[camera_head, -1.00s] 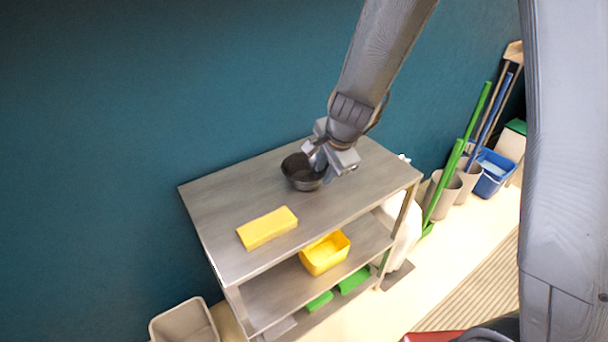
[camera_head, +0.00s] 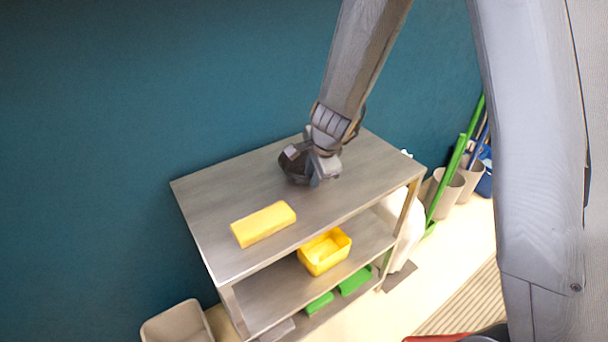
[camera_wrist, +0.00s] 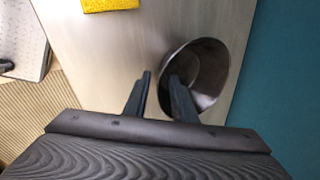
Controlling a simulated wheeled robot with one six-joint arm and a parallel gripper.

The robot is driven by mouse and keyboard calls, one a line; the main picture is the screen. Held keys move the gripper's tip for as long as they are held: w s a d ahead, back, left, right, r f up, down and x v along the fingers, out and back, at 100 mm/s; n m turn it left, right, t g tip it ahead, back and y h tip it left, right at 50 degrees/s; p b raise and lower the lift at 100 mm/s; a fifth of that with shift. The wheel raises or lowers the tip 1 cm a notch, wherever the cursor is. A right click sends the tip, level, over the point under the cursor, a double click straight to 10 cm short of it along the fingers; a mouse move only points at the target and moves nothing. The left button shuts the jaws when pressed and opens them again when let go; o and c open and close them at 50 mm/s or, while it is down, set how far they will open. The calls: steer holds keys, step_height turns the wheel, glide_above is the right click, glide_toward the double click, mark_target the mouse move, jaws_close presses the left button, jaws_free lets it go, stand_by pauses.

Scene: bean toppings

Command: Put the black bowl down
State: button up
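The black bowl (camera_head: 292,170) is at the top shelf of the metal rack in the head view, partly hidden by my gripper (camera_head: 318,168). In the wrist view the bowl (camera_wrist: 212,68) shows its dark, shiny inside, over the grey shelf top. My gripper's two fingers (camera_wrist: 160,88) stand apart there. One finger reaches inside the bowl and the other is outside it, with the near rim between them. A gap shows between the fingers. I cannot tell whether the bowl rests fully flat on the shelf.
A yellow block (camera_head: 264,224) lies on the rack's top shelf (camera_head: 215,195), with bare room around it. A yellow bin (camera_head: 325,252) and green items (camera_head: 354,281) are on lower shelves. A teal wall (camera_head: 150,80) stands behind. Grey bins (camera_head: 447,190) stand at the right.

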steer(key=shift+w+f, duration=0.1)
steer(key=shift+f, duration=0.2)
steer(key=shift+r, duration=0.1)
jaws_close()
steer(key=shift+r, duration=0.1)
